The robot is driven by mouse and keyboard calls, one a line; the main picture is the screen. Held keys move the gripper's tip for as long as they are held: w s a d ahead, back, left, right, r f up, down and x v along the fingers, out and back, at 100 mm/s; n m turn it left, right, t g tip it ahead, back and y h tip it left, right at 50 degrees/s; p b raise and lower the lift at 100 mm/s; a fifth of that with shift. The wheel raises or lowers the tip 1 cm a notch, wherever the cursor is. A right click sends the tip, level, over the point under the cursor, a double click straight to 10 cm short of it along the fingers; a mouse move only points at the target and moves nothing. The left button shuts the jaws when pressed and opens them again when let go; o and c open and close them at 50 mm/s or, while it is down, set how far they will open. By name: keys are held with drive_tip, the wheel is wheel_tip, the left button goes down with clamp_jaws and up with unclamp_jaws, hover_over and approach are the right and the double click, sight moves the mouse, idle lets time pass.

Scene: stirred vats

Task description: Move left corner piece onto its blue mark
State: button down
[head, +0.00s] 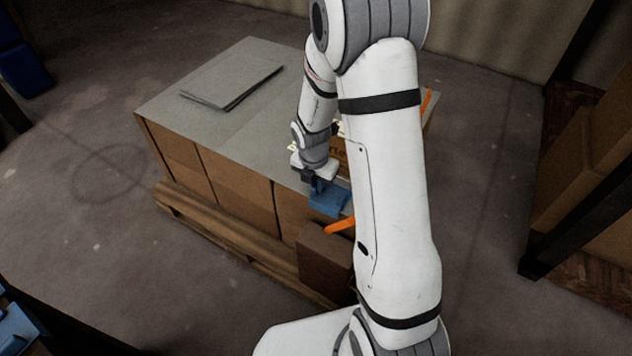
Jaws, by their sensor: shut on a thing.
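My gripper (313,178) points down at the near edge of the stack of boxes, left of my upper arm link. It is shut on a blue piece (329,199), which looks like the left corner piece. The blue piece is at the stack's top front edge, partly covered by the gripper and arm. I cannot tell whether it touches the stack. No separate blue mark can be made out; my arm hides part of the top there.
The stack (235,135) of brown boxes has a grey top and stands on a wooden pallet (225,235). Grey sheets (232,82) lie on top. An orange strap (341,225) shows below the blue piece, above a dark brown block (324,252). A shelf (575,165) stands right.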

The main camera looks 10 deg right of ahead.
drive_tip(key=c, duration=1.4)
unclamp_jaws()
drive_tip(key=r+p, duration=0.1)
drive_tip(key=r, duration=0.1)
drive_tip(key=r+p, duration=0.1)
drive_tip(key=r, duration=0.2)
drive_tip(key=r+p, duration=0.1)
drive_tip(key=r, duration=0.2)
drive_tip(key=shift+s+a, duration=0.3)
drive_tip(key=shift+s, duration=0.1)
drive_tip(key=s+r+m+p, duration=0.6)
drive_tip(key=r+m, duration=0.3)
drive_tip(key=r, duration=0.3)
drive_tip(key=s+r+m+t+p, duration=0.1)
drive_tip(key=s+r+m+p, duration=0.5)
drive_tip(key=r+m, duration=0.3)
drive_tip(key=s+r+m+y+p, duration=0.1)
drive_tip(key=s+r+m+p, duration=0.6)
drive_tip(key=r, duration=0.9)
drive_tip(key=m, duration=0.2)
drive_tip(key=shift+d+m+t+p, duration=0.3)
drive_tip(key=shift+d+p, duration=0.05)
drive_tip(key=shift+d, duration=0.05)
drive_tip(key=shift+r, duration=0.1)
